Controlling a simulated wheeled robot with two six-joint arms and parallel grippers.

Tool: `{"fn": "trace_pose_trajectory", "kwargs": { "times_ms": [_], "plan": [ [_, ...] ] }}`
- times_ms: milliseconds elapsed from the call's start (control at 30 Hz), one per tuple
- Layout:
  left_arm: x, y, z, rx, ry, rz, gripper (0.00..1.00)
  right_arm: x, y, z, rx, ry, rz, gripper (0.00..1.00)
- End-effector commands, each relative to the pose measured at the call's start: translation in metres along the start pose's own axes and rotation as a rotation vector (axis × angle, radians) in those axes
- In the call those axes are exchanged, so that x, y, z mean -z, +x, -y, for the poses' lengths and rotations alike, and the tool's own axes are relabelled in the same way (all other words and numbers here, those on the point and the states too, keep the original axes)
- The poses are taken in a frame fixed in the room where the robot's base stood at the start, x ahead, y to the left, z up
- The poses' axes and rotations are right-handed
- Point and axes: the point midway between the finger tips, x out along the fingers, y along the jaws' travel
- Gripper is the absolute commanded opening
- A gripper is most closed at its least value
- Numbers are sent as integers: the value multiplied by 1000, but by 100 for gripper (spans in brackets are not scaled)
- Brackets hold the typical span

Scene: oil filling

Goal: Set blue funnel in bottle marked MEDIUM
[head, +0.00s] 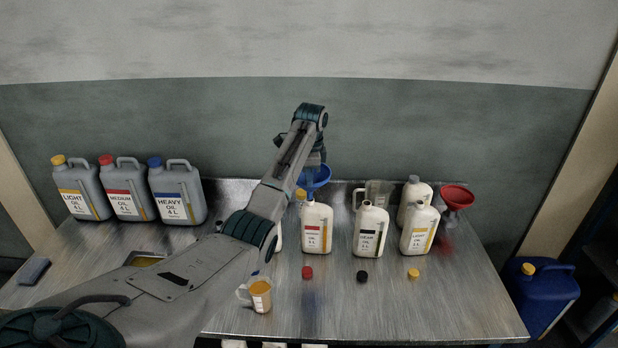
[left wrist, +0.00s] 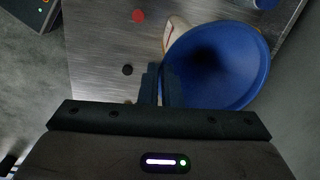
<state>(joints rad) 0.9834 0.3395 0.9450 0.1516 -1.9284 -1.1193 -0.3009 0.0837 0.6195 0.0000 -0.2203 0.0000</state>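The blue funnel (head: 317,178) shows at the middle of the head view, and its wide bowl fills the upper right of the left wrist view (left wrist: 222,65). My left gripper (left wrist: 160,85) is shut on its rim; the arm partly covers it in the head view. The white bottle with a red label (head: 315,230) stands upright just below the funnel. The label's word is too small to read surely. The funnel's spout is hidden, so I cannot tell whether it is inside the neck. My right gripper is not in view.
A black-label bottle (head: 370,231) and yellow-label bottle (head: 419,230) stand to the right, near a red funnel (head: 456,197). Red (head: 307,272), black (head: 362,277) and yellow (head: 413,274) caps lie in front. A measuring cup (head: 260,296) and large grey jugs (head: 128,190) stand left.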

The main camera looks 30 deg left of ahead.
Motion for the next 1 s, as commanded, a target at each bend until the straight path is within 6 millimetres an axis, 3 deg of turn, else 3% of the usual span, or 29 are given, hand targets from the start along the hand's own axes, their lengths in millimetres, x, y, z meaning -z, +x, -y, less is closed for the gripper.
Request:
{"fn": "trace_pose_trajectory", "kwargs": {
  "times_ms": [1000],
  "plan": [
    [0,17,-1,0,0,0,0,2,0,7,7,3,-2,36]
  ]
}}
